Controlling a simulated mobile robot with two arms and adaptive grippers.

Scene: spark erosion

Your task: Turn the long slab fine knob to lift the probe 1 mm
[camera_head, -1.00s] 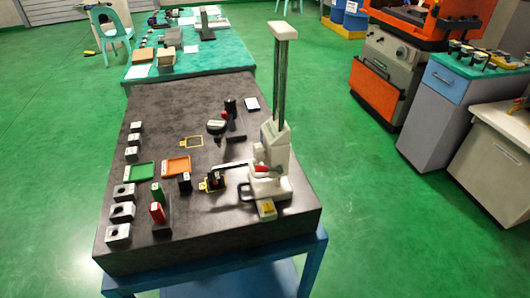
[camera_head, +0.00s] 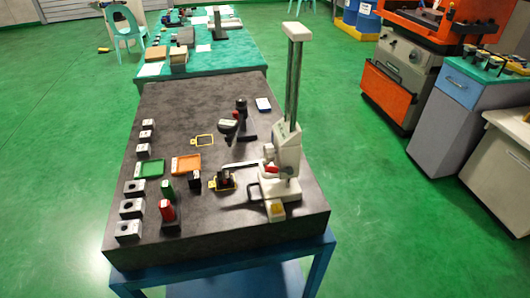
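A white height gauge (camera_head: 287,155) with a tall upright column (camera_head: 294,80) stands at the right edge of the dark slab table (camera_head: 190,100). A red part (camera_head: 271,169) sits on its front. A thin horizontal arm (camera_head: 240,164) reaches left from its body, above a small dark block in a yellow-outlined square (camera_head: 223,184). The fine knob is too small to make out for sure, and so is any gap under the probe. Neither of my grippers is in view.
Grey blocks (camera_head: 128,230) line the table's left side. Green (camera_head: 149,169) and orange (camera_head: 186,164) trays and red (camera_head: 167,210) and green (camera_head: 167,189) upright pieces stand inward. A dark stand (camera_head: 241,106) is farther back. Green floor (camera_head: 400,235) right of the table is clear.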

